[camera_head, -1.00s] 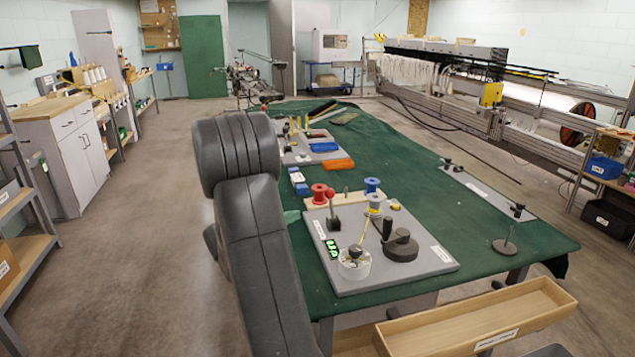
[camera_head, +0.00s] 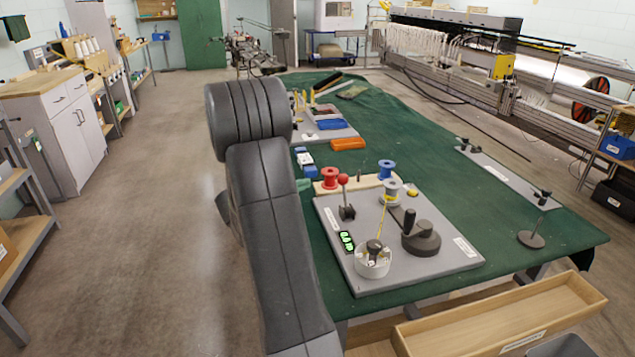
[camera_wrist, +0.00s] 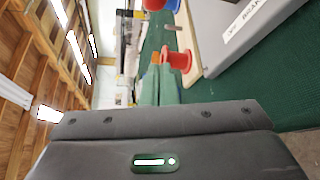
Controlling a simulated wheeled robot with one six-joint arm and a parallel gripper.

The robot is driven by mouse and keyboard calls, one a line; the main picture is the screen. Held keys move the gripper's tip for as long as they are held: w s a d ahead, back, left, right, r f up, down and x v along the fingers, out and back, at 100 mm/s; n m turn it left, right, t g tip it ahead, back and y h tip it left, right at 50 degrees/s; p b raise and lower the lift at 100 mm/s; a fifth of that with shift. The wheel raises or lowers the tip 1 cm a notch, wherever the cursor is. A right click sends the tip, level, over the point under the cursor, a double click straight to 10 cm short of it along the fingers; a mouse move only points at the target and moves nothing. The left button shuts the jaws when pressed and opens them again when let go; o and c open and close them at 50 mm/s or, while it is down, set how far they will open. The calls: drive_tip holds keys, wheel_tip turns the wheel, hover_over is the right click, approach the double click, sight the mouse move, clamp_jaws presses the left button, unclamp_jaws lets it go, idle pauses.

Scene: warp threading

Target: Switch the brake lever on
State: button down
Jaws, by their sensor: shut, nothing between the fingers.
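The brake lever (camera_head: 343,195) is a thin rod with a red ball on top and a dark base. It stands nearly upright at the left back of the grey board (camera_head: 445,262). A white label lies beside it on the board's left edge; in the wrist view this label (camera_wrist: 246,22) partly reads "OFF" and "BRAKE". I cannot make out the lever for sure in the wrist view.
Behind the lever stand a red spool (camera_head: 330,178) and a blue spool (camera_head: 387,170). A wooden tray (camera_head: 500,318) is in front.

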sight(345, 196)
drive_tip(key=p+x, duration=0.1)
drive_tip(key=x, duration=0.7)
drive_tip(key=shift+w+d, duration=0.15)
drive_tip(key=shift+d, duration=0.1)
drive_tip(key=shift+s+d+r+p, duration=0.15)
drive_tip(key=shift+s+d+r, duration=0.1)
drive_tip(key=shift+s+d, duration=0.2)
drive_tip(key=shift+s+d+r+p, duration=0.15)
drive_tip(key=shift+s+d+r, duration=0.1)
drive_tip(key=shift+s+d, duration=0.45)
drive_tip(key=shift+s, duration=0.2)
drive_tip(key=shift+s+a+b, duration=0.1)
drive_tip(key=shift+b, duration=0.65)
drive_tip(key=shift+s+r, duration=0.1)
drive_tip(key=shift+b, duration=0.35)
